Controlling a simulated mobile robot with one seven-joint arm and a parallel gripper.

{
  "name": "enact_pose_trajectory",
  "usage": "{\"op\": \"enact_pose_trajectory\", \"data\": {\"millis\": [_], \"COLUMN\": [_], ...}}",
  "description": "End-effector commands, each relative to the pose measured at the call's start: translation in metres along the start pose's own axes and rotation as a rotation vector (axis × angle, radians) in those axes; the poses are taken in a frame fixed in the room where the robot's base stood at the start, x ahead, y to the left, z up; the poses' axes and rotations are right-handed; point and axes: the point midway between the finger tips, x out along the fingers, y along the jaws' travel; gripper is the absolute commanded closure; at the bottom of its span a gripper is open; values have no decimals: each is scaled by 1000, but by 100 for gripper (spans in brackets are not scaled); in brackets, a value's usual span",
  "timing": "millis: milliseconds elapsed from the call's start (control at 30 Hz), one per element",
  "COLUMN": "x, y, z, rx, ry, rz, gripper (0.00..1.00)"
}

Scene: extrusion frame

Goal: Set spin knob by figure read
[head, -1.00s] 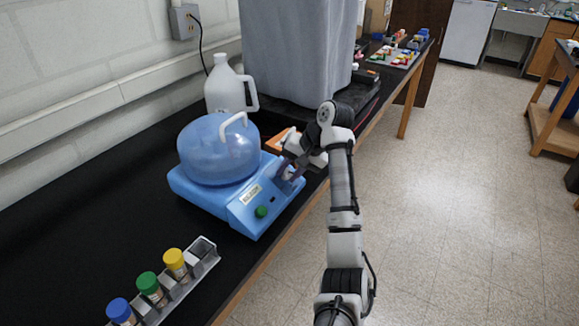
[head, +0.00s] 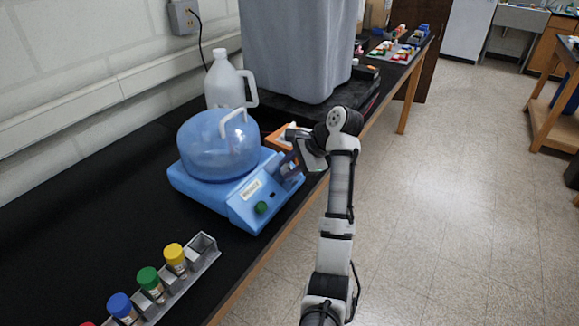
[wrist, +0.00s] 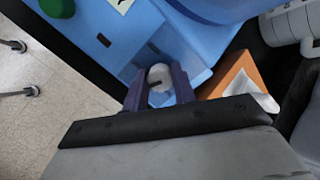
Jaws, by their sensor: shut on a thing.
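The blue centrifuge (head: 240,196) stands on the black bench with its clear domed lid (head: 218,148) down. Its sloped front has a green knob (head: 261,208), a small dark slot and a pale label (head: 251,189) whose writing is too small to read. At the right end of the front, my gripper (head: 291,170) is shut on a white round knob, the spin knob (wrist: 160,77). In the wrist view the two dark fingers (wrist: 158,92) stand on either side of this knob, which has a dark pointer mark. The green knob also shows in the wrist view (wrist: 57,7).
A tube rack (head: 205,258) with blue, green and yellow capped tubes lies at the front left. A white jug (head: 224,88) and a large grey bin (head: 297,50) stand behind. An orange box (head: 279,140) sits close beside my gripper.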

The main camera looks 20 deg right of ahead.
Motion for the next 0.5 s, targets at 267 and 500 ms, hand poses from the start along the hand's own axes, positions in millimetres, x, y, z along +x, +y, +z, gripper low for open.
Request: {"op": "enact_pose_trajectory", "data": {"millis": [267,500], "x": [0,0], "y": [0,1], "z": [0,0], "rx": [258,464], "ry": [0,0], "rz": [-44,-78], "gripper": [96,96]}}
